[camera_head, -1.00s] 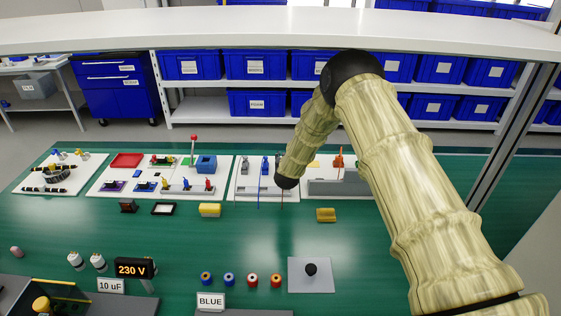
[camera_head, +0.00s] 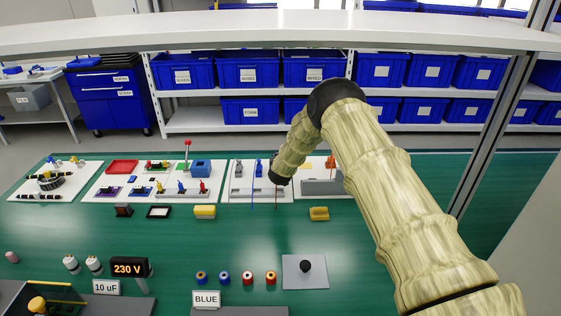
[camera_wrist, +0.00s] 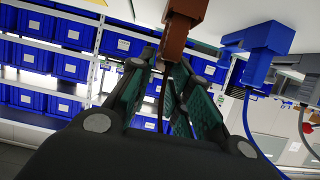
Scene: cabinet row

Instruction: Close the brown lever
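In the wrist view, the brown lever (camera_wrist: 184,27) is a block at the top centre with a narrower part reaching down between the fingers of my gripper (camera_wrist: 172,78). The dark fingers with green pads stand apart on either side of it. I see no clear contact on both sides. In the head view, the end of my arm is over the white panel (camera_head: 238,193), at the lever row. It hides the brown lever and my fingers there.
A blue lever (camera_wrist: 262,42) with a blue cable is close on the right in the wrist view, with a grey one beyond. In the head view, a yellow block (camera_head: 319,214) lies in front of the panels.

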